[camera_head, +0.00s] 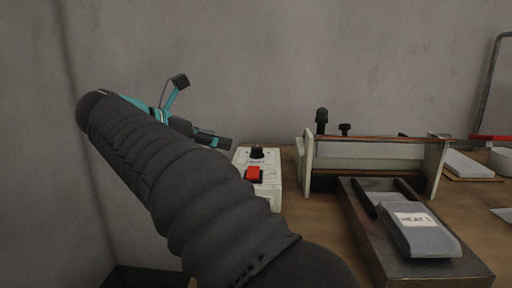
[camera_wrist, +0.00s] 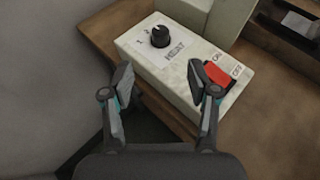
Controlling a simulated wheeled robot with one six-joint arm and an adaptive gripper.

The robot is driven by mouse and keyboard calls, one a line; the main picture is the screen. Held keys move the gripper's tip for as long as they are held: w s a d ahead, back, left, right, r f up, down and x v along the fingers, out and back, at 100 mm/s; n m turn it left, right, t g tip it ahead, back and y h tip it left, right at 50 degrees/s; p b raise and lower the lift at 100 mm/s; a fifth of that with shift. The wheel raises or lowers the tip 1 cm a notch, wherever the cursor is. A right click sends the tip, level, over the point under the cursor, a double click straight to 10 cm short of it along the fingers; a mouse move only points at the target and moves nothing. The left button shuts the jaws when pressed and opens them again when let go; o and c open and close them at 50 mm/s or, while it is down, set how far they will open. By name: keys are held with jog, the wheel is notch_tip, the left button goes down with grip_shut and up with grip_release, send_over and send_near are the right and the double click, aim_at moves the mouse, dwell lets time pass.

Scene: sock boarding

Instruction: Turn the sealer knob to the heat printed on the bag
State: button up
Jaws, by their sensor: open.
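The black heat knob (camera_head: 257,152) stands on top of a white control box (camera_head: 242,184). In the wrist view the knob (camera_wrist: 160,36) sits beside the word HEAT, with a 1 and a 2 readable near it; where it points is hard to tell. A grey-blue bag (camera_head: 428,238) lies on a dark tray at the right, its label (camera_head: 414,220) reading HEAT 1. My gripper (camera_wrist: 160,80) is open and empty, its fingers apart near the box's near side, with the knob beyond them. In the head view my arm hides part of the box.
A red switch (camera_wrist: 218,75) marked ON and OFF is on the box, close to the right finger. The sealer (camera_head: 370,152) with its long bar stands right of the box. A dark metal tray (camera_head: 385,262) carries the bag. A wall is behind.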

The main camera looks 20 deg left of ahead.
aim_at(255, 148)
jog(key=x, duration=1.2)
jog(key=shift+w, duration=0.15)
